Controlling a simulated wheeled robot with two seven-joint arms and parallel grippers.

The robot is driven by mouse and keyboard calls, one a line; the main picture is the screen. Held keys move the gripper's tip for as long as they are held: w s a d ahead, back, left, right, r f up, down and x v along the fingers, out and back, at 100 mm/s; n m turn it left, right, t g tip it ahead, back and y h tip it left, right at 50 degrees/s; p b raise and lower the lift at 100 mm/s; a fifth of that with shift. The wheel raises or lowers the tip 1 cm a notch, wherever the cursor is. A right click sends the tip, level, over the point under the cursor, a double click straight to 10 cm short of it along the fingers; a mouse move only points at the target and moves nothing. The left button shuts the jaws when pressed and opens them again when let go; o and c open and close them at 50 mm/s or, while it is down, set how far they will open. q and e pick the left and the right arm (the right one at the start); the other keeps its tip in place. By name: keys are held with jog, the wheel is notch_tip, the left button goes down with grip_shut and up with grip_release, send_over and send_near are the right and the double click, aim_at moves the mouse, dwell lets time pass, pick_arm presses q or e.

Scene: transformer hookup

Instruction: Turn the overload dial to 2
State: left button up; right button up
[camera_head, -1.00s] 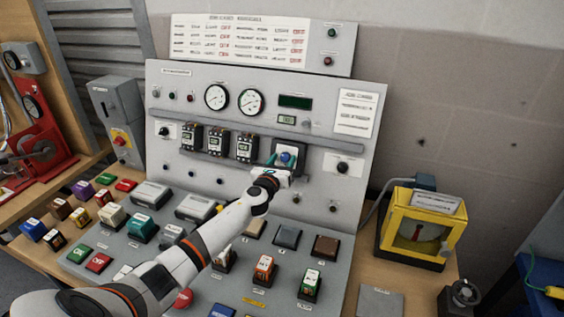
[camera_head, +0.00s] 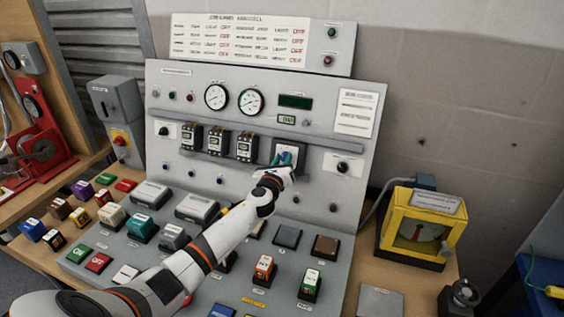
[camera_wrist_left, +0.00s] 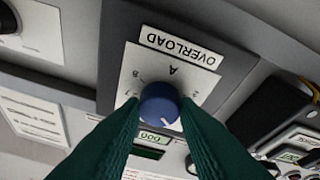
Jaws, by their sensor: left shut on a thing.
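The overload dial is a round blue knob (camera_wrist_left: 160,104) on a white plate (camera_wrist_left: 185,75) labelled OVERLOAD, which appears upside down in the left wrist view. A small pale mark shows near the knob's lower edge in that view. The scale characters around it are small and hard to read. My left gripper (camera_wrist_left: 160,108) has its green fingers on both sides of the knob, shut on it. In the head view, my left gripper (camera_head: 285,160) reaches the dial's plate (camera_head: 289,148) at the right of the breaker row and mostly hides the knob. My right gripper is not in view.
Several breakers (camera_head: 217,144) stand left of the dial, with a black knob (camera_head: 342,166) to its right. A yellow meter (camera_head: 418,232) stands at right.

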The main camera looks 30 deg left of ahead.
pick_arm(q)
jog(key=n, duration=0.2)
jog(key=n+g+y, duration=0.1)
jog(key=n, duration=0.1)
jog(key=shift+d+n+y, duration=0.15)
jog(key=shift+n+y, duration=0.15)
jog(key=shift+n, duration=0.1)
jog(key=n+g+y, duration=0.1)
jog(key=n, duration=0.2)
jog(key=shift+w, duration=0.1)
jog(key=shift+d+r+n+g+p, duration=0.1)
jog(key=shift+n+g+p, duration=0.45)
jog(key=shift+n, duration=1.35)
jog(key=shift+d+r+n+g+p, duration=0.1)
jog(key=shift+n+g+p, duration=0.4)
jog(key=shift+n, duration=1.4)
jog(key=shift+a+n+g+y, duration=0.1)
jog(key=shift+n+g+y, duration=0.2)
jog(key=shift+g, duration=0.05)
jog(key=o, duration=1)
